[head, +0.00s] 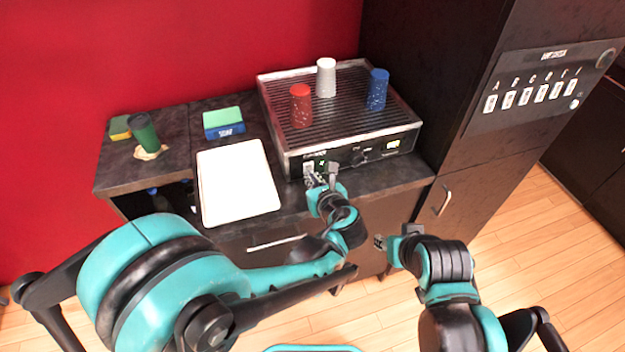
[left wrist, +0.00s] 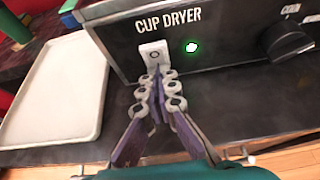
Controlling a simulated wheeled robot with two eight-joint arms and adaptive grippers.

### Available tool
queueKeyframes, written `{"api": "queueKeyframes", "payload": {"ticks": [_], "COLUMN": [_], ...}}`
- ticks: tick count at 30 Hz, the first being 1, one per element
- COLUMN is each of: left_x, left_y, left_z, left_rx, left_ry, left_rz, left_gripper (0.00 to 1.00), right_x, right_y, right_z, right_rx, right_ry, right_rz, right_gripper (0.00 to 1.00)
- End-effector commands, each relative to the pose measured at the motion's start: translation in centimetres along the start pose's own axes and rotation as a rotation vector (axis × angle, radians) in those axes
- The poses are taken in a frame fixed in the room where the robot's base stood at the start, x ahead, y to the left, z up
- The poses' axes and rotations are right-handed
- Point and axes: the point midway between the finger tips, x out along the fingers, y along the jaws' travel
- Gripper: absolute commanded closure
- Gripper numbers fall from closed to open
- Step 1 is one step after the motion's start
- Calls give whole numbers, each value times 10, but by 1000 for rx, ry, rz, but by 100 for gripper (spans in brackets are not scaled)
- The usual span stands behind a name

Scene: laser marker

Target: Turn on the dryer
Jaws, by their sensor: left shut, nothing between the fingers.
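The cup dryer (head: 338,112) is a dark machine with a ridged top, labelled "CUP DRYER" on its front panel in the left wrist view (left wrist: 225,75). A white switch (left wrist: 152,50) sits under the label, and a green light (left wrist: 191,47) glows to its right. My left gripper (head: 322,180) is shut and empty in front of the panel. In the left wrist view its fingertips (left wrist: 162,72) are at the switch's lower edge; I cannot tell whether they touch it. My right gripper (head: 382,243) is low in front of the cabinet, too small to read.
Red (head: 301,105), white (head: 326,77) and blue (head: 378,90) cups stand on the dryer. A white tray (head: 238,183) lies left of it. A black knob (left wrist: 288,42) is right of the light. A sponge (head: 223,122) and green cup (head: 145,132) are farther left. A tall dark cabinet (head: 440,80) stands right.

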Motion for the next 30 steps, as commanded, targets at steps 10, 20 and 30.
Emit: {"api": "queueKeyframes", "payload": {"ticks": [10, 20, 30], "left_x": [-3, -8, -8], "left_y": [0, 0, 0], "left_z": [6, 16, 16], "left_rx": [1, 1, 1], "left_ry": [-1, -2, -1], "left_rz": [0, 0, 0], "left_gripper": [100, 100, 100], "right_x": [-5, -11, -11], "right_y": [0, 0, 0], "right_z": [-4, -8, -8], "right_rx": [0, 0, 0], "right_ry": [0, 0, 0], "right_rz": [0, 0, 0], "right_gripper": [60, 60, 60]}}
